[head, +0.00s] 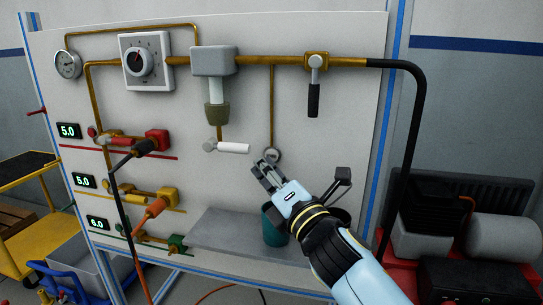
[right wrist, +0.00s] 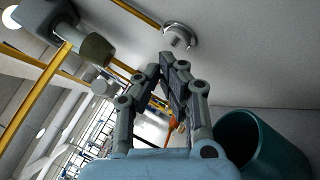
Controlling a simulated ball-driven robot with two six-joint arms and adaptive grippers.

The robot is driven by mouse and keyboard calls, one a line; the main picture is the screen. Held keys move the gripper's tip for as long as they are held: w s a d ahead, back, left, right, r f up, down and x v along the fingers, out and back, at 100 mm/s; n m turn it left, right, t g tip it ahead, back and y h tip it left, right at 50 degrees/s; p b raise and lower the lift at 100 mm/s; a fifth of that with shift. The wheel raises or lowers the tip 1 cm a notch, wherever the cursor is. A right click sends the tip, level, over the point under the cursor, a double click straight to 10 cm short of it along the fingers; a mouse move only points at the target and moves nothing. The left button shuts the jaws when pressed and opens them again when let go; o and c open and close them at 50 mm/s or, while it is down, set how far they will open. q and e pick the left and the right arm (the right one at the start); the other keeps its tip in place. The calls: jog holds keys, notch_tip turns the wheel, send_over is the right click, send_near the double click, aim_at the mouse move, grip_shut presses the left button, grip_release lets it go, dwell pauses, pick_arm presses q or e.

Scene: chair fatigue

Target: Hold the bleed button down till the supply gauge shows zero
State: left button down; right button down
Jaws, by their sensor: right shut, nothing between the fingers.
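The bleed button (head: 272,154) is a round silver piece on the white panel, at the lower end of a thin brass pipe. It also shows near the top of the right wrist view (right wrist: 180,35). My right gripper (head: 264,169) is shut and empty, its fingertips close below the button. In the right wrist view a small gap seems to show between fingertips and button; contact is not visible. A round white gauge (head: 68,64), apparently the supply gauge, is at the panel's upper left. Its needle is too small to read. My left gripper is not in view.
A teal cup (head: 270,232) stands on a grey shelf (head: 225,228) below my right gripper. A white-handled valve (head: 230,147) is left of the button. A black-handled valve (head: 314,92) hangs above right. Several coloured valves and hoses fill the panel's left side.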

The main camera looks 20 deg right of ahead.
jog(key=shift+w+d, duration=0.1)
dwell(1.1)
jog(key=shift+w+d, duration=0.15)
jog(key=shift+w, duration=0.1)
jog(key=shift+w+d, duration=0.2)
jog(key=shift+w, duration=0.1)
dwell(0.7)
jog(key=shift+s+a, duration=0.1)
jog(key=shift+s, duration=0.05)
dwell(4.2)
jog(key=shift+s+a, duration=0.35)
jog(key=shift+s, duration=0.2)
jog(key=shift+s+a+p, duration=0.2)
jog(key=shift+s+a, duration=0.55)
jog(key=shift+s, duration=0.3)
jog(key=shift+s+a+p, duration=0.2)
jog(key=shift+s+a, duration=0.5)
jog(key=shift+s, duration=0.35)
